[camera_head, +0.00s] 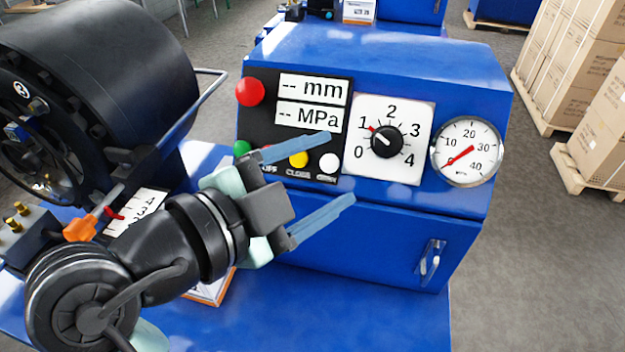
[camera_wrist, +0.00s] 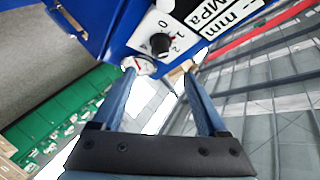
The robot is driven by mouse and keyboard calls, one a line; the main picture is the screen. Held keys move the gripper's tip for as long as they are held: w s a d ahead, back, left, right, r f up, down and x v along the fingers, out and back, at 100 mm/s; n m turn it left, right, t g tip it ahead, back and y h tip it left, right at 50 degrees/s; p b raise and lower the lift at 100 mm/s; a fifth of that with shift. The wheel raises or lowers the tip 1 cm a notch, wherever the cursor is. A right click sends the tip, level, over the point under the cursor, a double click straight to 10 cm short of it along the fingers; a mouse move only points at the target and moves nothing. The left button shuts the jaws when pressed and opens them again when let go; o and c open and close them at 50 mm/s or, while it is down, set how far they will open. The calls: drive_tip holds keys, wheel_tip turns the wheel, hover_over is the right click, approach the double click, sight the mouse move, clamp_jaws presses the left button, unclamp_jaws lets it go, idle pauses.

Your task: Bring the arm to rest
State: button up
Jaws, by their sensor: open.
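My gripper (camera_head: 342,171) is open and empty, its two blue fingers spread in front of the blue crimper control cabinet (camera_head: 350,232). In the wrist view my gripper (camera_wrist: 160,88) also shows open, with nothing between the fingers. In the head view the upper finger overlaps the lower part of the button panel; whether it touches cannot be told. A black dial knob (camera_head: 387,142) points near 1 on its white plate, and it also shows in the wrist view (camera_wrist: 160,43). The round pressure gauge (camera_head: 467,152) has a red needle. The two displays show "-- mm" and "-- MPa".
A red button (camera_head: 250,92) and green, yellow and white buttons sit on the panel. The black crimper head (camera_head: 110,75) stands at left, near an orange-handled valve (camera_head: 90,222). Cardboard boxes (camera_head: 575,60) on pallets stand at right. The floor (camera_head: 540,260) right of the cabinet is clear.

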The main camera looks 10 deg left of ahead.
drive_tip(key=shift+v, duration=0.9)
drive_tip(key=w+d+r+n+t+y, duration=0.1)
drive_tip(key=w+r+n+t+y, duration=0.2)
drive_tip(key=r, duration=0.4)
drive_tip(key=w+d+r+n+t+y, duration=0.1)
drive_tip(key=w+d+r+n+t, duration=0.15)
drive_tip(key=r+n, duration=0.35)
drive_tip(key=s+d+r+n+t+y, duration=0.1)
drive_tip(key=s+d+r+n+t, duration=0.1)
drive_tip(key=r, duration=0.6)
drive_tip(key=s+d+r+n+t+y, duration=0.2)
drive_tip(key=s+r+n+t, duration=0.2)
drive_tip(key=r, duration=0.4)
drive_tip(key=shift+s+t+y+p, duration=0.35)
drive_tip(key=shift+s+t, duration=0.55)
drive_tip(key=shift+t, duration=0.35)
